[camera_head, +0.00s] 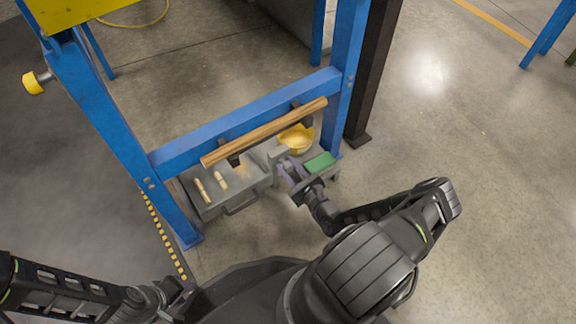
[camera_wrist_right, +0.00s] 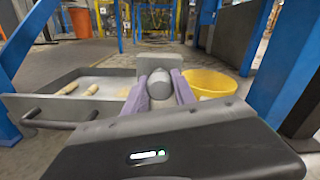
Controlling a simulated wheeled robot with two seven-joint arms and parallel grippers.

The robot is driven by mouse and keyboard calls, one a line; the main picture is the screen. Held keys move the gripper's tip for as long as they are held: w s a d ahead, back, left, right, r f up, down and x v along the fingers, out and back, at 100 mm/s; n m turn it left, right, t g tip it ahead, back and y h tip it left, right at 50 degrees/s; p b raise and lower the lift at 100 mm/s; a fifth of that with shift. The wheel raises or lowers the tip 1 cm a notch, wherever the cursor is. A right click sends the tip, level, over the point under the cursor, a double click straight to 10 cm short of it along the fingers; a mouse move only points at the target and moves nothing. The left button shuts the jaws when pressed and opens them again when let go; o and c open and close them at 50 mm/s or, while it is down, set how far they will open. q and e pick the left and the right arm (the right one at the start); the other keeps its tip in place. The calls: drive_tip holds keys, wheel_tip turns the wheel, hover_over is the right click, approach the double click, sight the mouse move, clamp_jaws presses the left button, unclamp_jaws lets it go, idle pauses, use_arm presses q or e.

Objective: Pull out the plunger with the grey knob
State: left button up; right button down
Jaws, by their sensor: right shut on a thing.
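The grey knob (camera_wrist_right: 159,84) sits between the two purple-grey fingers of my right gripper (camera_wrist_right: 160,92) in the right wrist view, and the fingers are shut on it. A grey block (camera_wrist_right: 158,62) stands right behind the knob. In the head view my right gripper (camera_head: 290,170) reaches in at the grey fixture beside the tray, and the knob is mostly hidden there. How far the plunger is out cannot be told. My left arm lies at the lower left of the head view, and its gripper fingers are not clearly seen.
A grey tray (camera_head: 243,196) with wooden pieces (camera_head: 219,180) and a front handle lies left of the fixture. A yellow bowl (camera_head: 296,139) and a green block (camera_head: 320,162) are close by. A wooden bar (camera_head: 264,132) runs above, before a blue frame (camera_head: 115,105).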

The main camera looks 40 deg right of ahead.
drive_tip(key=s+p, duration=0.1)
drive_tip(key=s, duration=0.1)
drive_tip(key=shift+s+r, duration=0.15)
drive_tip(key=shift+s, duration=0.15)
drive_tip(key=shift+s+a, duration=0.1)
drive_tip(key=shift+s, duration=0.2)
drive_tip(key=shift+f, duration=0.2)
drive_tip(key=c, duration=1)
unclamp_jaws()
drive_tip(key=shift+c, duration=0.2)
drive_tip(key=shift+s, duration=0.15)
drive_tip(key=p, duration=0.3)
approach(291, 170)
drive_tip(key=shift+a+r, duration=0.1)
drive_tip(key=shift+r, duration=0.1)
